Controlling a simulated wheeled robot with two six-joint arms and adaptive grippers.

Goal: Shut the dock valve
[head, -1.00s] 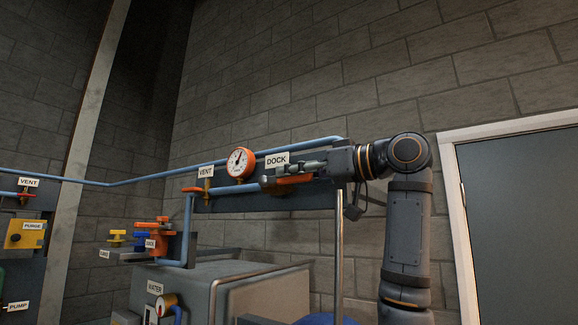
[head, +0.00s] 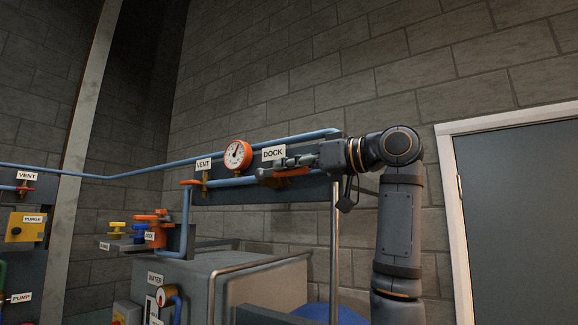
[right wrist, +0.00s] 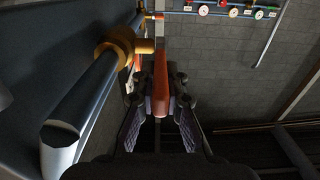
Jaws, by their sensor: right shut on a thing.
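The DOCK label (head: 273,154) is on the dark panel, above the blue pipe. The dock valve's orange-red handle (head: 292,172) is just below it, partly hidden by my right gripper (head: 288,164). In the right wrist view the red handle (right wrist: 161,80) stands between the two fingers of my right gripper (right wrist: 162,100), which is shut on it. The brass valve body (right wrist: 118,45) sits around the pipe, left of the handle. The handle points away from the pipe's line at an angle there. My left gripper is not in view.
A round orange-rimmed gauge (head: 237,155) and a VENT label (head: 204,164) are left of the valve. A grey cabinet (head: 245,275) with a metal rail stands below. A vertical post (head: 335,250) is near my right arm. A grey door (head: 520,220) is at the right.

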